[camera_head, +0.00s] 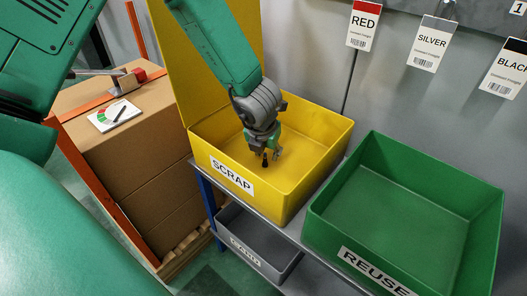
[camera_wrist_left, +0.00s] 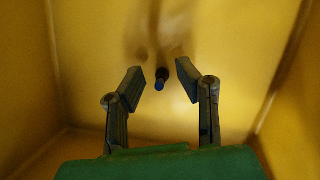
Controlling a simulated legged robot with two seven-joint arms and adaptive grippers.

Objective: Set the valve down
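My left gripper (camera_head: 268,152) points down inside the yellow SCRAP bin (camera_head: 318,166). In the left wrist view its two fingers (camera_wrist_left: 160,73) stand apart. A small dark valve (camera_wrist_left: 161,81) with a blue end shows between the fingertips, with a visible gap on either side. In the head view the valve (camera_head: 265,161) is a small dark piece just below the gripper, over the bin floor. I cannot tell whether it touches the floor. My right gripper is not in view.
A green REUSE bin (camera_head: 395,215) stands empty to the right of the yellow bin. A grey bin (camera_head: 262,248) sits on the shelf below. A cardboard box stack (camera_head: 140,150) stands at left. RED, SILVER and BLACK tags (camera_head: 432,43) hang on the wall behind.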

